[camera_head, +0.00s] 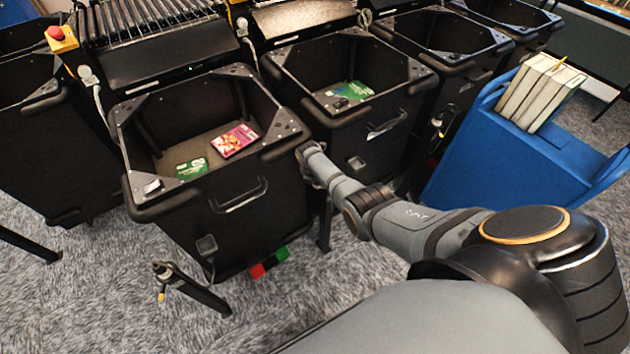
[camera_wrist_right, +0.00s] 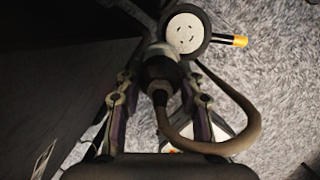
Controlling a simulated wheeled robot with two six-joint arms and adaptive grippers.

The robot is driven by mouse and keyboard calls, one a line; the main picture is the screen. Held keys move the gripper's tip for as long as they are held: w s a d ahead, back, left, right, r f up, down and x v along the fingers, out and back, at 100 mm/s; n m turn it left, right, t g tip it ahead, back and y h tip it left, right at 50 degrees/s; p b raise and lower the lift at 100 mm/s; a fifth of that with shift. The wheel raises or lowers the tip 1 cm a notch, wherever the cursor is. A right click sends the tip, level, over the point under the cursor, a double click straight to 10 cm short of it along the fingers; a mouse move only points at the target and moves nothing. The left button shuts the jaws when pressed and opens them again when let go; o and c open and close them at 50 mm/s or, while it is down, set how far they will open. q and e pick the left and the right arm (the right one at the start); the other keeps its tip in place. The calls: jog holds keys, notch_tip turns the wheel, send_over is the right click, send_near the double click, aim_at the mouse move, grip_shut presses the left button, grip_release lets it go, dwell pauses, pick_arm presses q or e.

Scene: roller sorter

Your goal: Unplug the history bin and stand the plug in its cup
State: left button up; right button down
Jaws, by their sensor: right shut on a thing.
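My right gripper (camera_wrist_right: 160,84) is shut on a dark cylindrical plug (camera_wrist_right: 161,66), whose thick cable (camera_wrist_right: 246,130) loops to the right in the right wrist view. A round pale face with small slots (camera_wrist_right: 184,34) is just beyond the plug, partly overlapped by it; I cannot tell whether they touch. In the head view my right arm reaches between two black bins, and its gripper and the plug are hidden there. Bin labels are not readable, so I cannot tell which is the history bin. I cannot identify the cup for certain. My left gripper is not in view.
The nearer black bin (camera_head: 222,199) and the bin right of it (camera_head: 362,139) hold books. A blue cart (camera_head: 495,165) with upright books stands at right. Grey carpet is open in front.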

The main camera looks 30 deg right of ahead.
dwell(0.3)
jog(key=c, duration=0.8)
grip_release()
jog(key=v, duration=1.2)
jog(key=shift+s+f, duration=0.1)
